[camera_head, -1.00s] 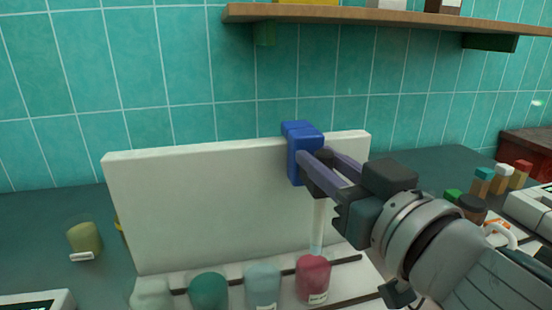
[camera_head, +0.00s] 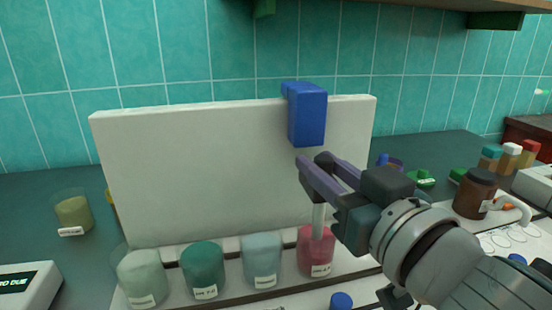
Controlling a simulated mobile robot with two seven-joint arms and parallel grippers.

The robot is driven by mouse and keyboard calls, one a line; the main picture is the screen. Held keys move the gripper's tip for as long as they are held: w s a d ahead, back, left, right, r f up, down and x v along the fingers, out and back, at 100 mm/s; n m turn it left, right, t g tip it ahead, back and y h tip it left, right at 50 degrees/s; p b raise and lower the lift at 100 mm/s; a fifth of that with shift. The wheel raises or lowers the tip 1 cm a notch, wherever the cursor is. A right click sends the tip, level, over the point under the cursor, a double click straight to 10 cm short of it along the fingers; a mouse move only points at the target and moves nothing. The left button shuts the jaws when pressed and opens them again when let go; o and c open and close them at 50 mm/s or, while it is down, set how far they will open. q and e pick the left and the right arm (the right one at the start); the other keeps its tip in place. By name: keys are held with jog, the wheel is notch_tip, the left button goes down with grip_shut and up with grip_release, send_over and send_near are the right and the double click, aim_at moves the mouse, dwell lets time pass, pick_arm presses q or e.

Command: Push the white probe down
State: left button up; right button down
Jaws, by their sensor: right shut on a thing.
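The white probe (camera_head: 318,220) stands upright. Its lower end is in the red liquid of the right-hand beaker (camera_head: 314,255). Its upper part is hidden by my right gripper (camera_head: 318,172), which is shut on it just below the blue block (camera_head: 307,115). The blue block sits over the top edge of the upright white panel (camera_head: 200,175), clear above the fingers. How deep the probe's tip sits cannot be seen. My left gripper is not in view.
Beakers of pale green (camera_head: 142,280), dark green (camera_head: 203,270) and grey-blue (camera_head: 262,260) stand in a row left of the red one. Another beaker (camera_head: 73,213) stands far left. A brown jar (camera_head: 474,195) and several small bottles are at the right.

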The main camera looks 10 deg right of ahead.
jog(key=shift+f, duration=0.5)
jog(key=c, duration=0.6)
grip_release()
jog(key=shift+c, duration=0.2)
jog(key=s+d, duration=0.2)
jog(key=s, duration=0.7)
jog(key=shift+s+r, duration=0.2)
jog(key=shift+s, duration=0.1)
